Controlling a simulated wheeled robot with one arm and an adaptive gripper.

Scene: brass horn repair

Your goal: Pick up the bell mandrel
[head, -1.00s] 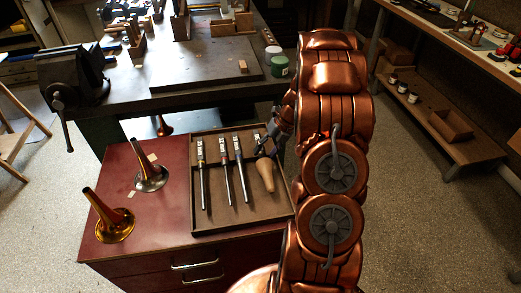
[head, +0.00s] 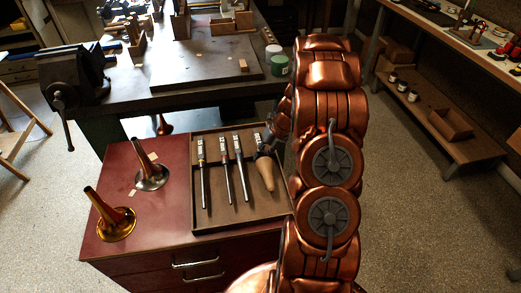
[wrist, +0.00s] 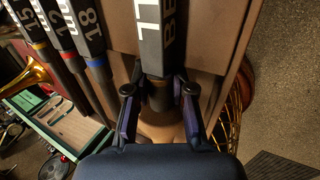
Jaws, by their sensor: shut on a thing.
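The bell mandrel (head: 266,173) has a tan cone and a dark labelled handle. It is at the right end of the tray in the head view. In the wrist view its dark handle (wrist: 154,45) shows part of a label reading "BE". My gripper (wrist: 159,92) has one finger on each side of it, just below the label block, and is shut on it. In the head view my gripper (head: 269,149) is partly hidden by my arm. I cannot tell whether the mandrel is clear of the tray floor.
Three slimmer mandrels lie to the left, with yellow (head: 203,172), red (head: 226,172) and blue (head: 240,167) bands. The brown tray (head: 216,225) sits on a red cabinet (head: 160,215). Two horn bells (head: 115,222) (head: 150,177) stand left. A bench (head: 215,85) is behind.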

